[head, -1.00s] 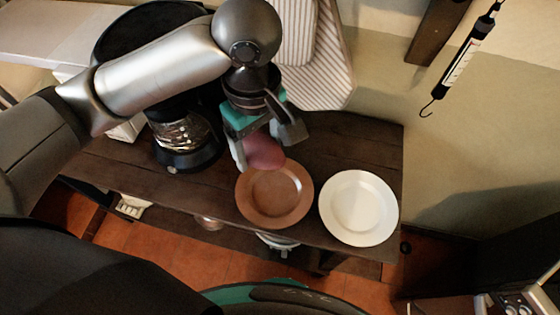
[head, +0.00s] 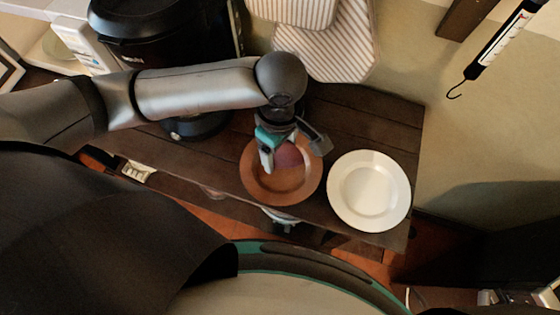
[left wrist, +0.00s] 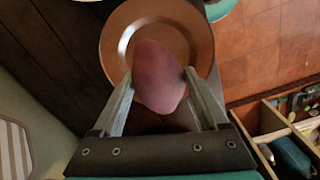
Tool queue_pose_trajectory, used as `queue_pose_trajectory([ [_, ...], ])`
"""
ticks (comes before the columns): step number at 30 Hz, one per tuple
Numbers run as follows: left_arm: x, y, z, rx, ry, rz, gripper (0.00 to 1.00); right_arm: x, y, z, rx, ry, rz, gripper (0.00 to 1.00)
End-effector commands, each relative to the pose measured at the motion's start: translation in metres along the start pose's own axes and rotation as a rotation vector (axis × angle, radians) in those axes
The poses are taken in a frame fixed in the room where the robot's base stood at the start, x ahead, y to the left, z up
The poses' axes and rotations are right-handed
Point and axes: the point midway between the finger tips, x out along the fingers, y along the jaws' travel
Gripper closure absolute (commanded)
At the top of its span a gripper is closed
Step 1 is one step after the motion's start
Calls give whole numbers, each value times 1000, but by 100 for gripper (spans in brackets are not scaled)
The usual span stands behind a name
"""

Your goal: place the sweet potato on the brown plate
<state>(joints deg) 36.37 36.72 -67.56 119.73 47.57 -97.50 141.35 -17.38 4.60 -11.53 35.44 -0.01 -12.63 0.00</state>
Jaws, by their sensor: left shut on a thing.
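The sweet potato (head: 289,157) is reddish-purple and sits between the fingers of my left gripper (head: 283,156). The gripper is shut on it, above the brown plate (head: 263,192). In the left wrist view the sweet potato (left wrist: 158,76) is between the two fingertips (left wrist: 158,78), with the brown plate (left wrist: 118,38) behind it. The gripper hides part of the plate in the head view. I cannot tell whether the sweet potato touches the plate. My right gripper is not in view.
A white plate (head: 368,190) lies to the right of the brown plate on the dark wooden shelf (head: 392,112). A black coffee maker (head: 165,45) stands at the back left. Striped cloths (head: 335,45) hang behind. A hanging scale (head: 500,45) is at the upper right.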

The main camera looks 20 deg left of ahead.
Motion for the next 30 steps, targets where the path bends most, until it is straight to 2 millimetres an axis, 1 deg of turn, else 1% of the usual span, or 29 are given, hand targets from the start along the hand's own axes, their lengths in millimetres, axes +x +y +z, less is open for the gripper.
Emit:
queue_pose_trajectory([
  [1,6,0,0,-1,1,0,89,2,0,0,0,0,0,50],
  [5,12,0,0,-1,0,1,89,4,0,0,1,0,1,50],
  [7,19,0,0,-1,1,-1,89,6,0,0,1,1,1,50],
  [12,46,0,-1,-1,2,-1,89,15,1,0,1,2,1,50],
  [14,52,0,0,0,1,1,89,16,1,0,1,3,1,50],
  [25,54,0,0,0,0,-1,89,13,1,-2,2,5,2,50],
  [26,54,0,0,0,0,0,20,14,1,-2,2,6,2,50],
  [30,54,0,0,0,0,0,5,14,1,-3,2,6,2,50],
])
